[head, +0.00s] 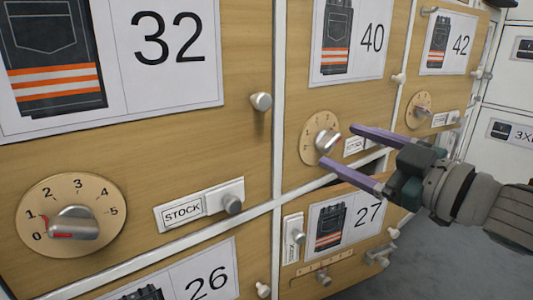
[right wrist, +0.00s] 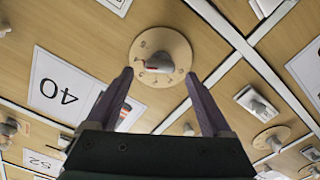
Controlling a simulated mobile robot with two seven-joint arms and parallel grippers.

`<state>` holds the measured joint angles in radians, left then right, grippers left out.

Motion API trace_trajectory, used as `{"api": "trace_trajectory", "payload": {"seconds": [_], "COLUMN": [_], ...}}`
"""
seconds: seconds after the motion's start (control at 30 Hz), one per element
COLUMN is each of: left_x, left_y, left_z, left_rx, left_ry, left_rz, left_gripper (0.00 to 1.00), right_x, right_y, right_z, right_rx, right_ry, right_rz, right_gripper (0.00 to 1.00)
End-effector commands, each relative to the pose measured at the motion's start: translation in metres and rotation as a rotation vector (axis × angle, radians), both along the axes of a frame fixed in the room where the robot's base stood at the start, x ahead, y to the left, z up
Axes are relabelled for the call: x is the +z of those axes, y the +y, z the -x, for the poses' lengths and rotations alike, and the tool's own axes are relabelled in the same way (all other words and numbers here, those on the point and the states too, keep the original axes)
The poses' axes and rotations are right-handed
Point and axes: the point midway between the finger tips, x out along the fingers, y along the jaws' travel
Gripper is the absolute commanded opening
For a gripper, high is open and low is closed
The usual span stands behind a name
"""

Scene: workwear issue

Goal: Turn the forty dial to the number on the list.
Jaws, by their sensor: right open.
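The forty dial (head: 310,150) is a round wooden plate with a grey knob (head: 326,142), on the door under the 40 card (head: 372,40). The dial's plate also shows in the right wrist view (right wrist: 150,38), with a small red mark on its knob. I cannot read which number the knob points to. My right gripper (head: 340,145) is open and empty, its purple fingers pointing at the dial. In the right wrist view the fingertips (right wrist: 159,73) lie on either side of the knob; I cannot tell contact. The list and my left gripper are not in view.
The 32 door has a larger dial (head: 70,215) with its knob near 0 and a STOCK slider (head: 200,205). The 42 door has its own dial (head: 417,110). A 27 door (head: 340,225) sits below the forty door. Round door knobs (head: 261,101) stick out nearby.

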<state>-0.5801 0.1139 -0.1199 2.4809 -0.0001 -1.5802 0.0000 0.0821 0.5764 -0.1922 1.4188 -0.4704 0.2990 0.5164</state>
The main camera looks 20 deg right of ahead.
Motion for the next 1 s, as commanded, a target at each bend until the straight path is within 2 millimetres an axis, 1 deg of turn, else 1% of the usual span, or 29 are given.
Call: {"api": "trace_trajectory", "payload": {"seconds": [0.03, 0.2, 0.37, 0.57, 0.67, 1.0], "left_x": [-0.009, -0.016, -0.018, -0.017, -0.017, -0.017], "left_y": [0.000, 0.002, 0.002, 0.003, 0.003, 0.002], "left_z": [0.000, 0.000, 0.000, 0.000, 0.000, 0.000], "left_rx": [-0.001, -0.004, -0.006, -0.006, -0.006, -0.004], "left_ry": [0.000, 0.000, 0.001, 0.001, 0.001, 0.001], "left_rz": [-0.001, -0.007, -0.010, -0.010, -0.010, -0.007], "left_gripper": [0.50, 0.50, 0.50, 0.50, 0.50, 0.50], "right_x": [-0.003, -0.002, 0.000, 0.000, 0.000, 0.000], "right_y": [0.002, 0.008, 0.010, 0.010, 0.010, 0.010], "right_z": [-0.008, -0.024, -0.029, -0.029, -0.029, -0.029], "right_rx": [0.001, -0.001, -0.001, 0.000, 0.000, 0.000], "right_ry": [-0.005, -0.001, 0.000, 0.000, 0.000, 0.001], "right_rz": [0.003, 0.001, 0.002, 0.001, 0.001, 0.000], "right_gripper": [0.84, 0.84, 0.84, 0.84, 0.75, 0.36]}}
